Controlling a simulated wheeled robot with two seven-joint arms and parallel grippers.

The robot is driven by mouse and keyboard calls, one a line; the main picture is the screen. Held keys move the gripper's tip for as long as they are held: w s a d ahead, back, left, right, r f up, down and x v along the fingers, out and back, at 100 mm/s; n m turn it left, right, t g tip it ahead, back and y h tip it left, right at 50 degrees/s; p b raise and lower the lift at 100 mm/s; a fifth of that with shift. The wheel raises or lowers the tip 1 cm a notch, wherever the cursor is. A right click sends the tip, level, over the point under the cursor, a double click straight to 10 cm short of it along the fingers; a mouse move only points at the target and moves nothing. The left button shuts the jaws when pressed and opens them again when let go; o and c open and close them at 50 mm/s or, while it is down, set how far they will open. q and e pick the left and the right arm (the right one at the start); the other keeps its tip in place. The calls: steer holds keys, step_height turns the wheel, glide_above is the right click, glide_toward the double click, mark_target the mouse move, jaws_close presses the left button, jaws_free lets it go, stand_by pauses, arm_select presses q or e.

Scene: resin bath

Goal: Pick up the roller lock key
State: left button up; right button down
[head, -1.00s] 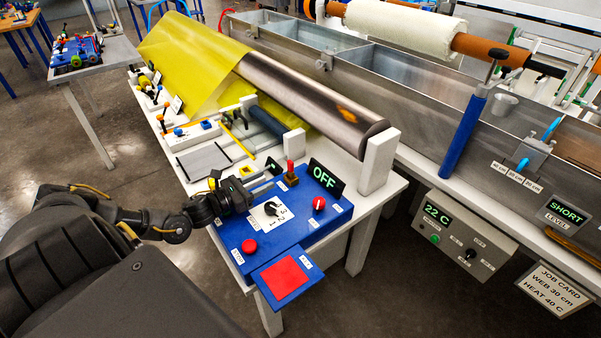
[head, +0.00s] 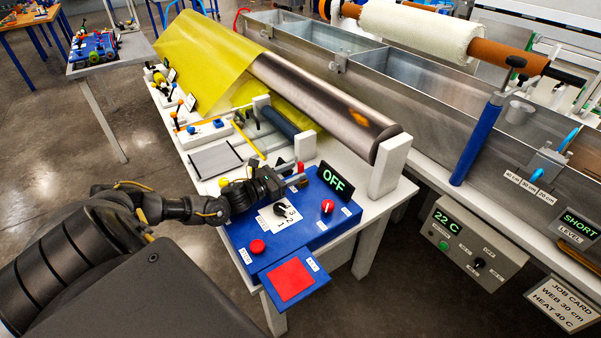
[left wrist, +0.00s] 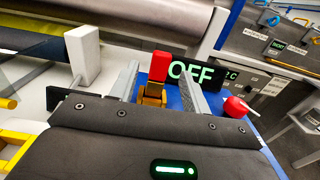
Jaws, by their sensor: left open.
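The roller lock key appears to be the small red-handled key (head: 300,167) upright at the back of the blue control panel (head: 262,228), near the OFF display. In the left wrist view its red handle (left wrist: 160,64) stands above a brass-coloured lock (left wrist: 152,94). My left gripper (head: 290,177) is at the key and partly hides its base in the head view. In the left wrist view its open fingers (left wrist: 158,76) lie on either side of the key, with gaps visible. My right gripper is not in view.
A red knob (head: 327,207), a black selector (head: 280,209) and a red button (head: 257,246) sit on the panel. A white roller post (head: 388,166) and the steel roller (head: 330,108) are behind.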

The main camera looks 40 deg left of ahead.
mark_target(299, 169)
arm_select(q)
steer(key=x, duration=0.3)
steer(key=shift+w, duration=0.2)
jaws_close()
steer(key=shift+r, duration=0.1)
